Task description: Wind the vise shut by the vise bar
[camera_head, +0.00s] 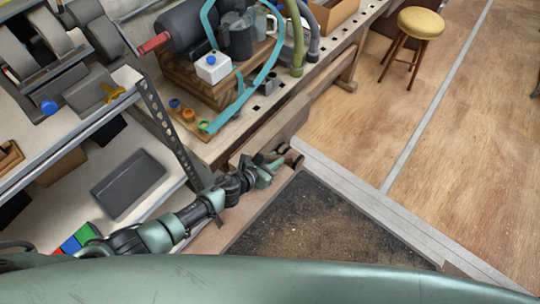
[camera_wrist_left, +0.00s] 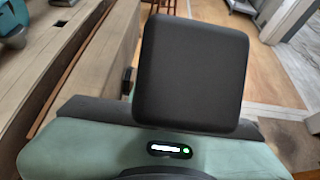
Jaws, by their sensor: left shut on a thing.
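The vise (camera_head: 276,128) shows in the head view as a long wooden jaw board along the front side of the workbench. My left gripper (camera_head: 283,157) is at the lower front of this board, shut on the vise bar. The bar is small and mostly hidden by the fingers, so its angle cannot be told. In the left wrist view, a dark rounded block stands in front of the green hand and hides the grip. How wide the vise gap is cannot be told. My right gripper is in neither view.
The workbench (camera_head: 262,103) carries a wooden crate, a white box, hoses and a dark jug. A metal shelf with a grey tray (camera_head: 128,184) stands left of my arm. A yellow stool (camera_head: 421,22) stands far off; floor between is clear.

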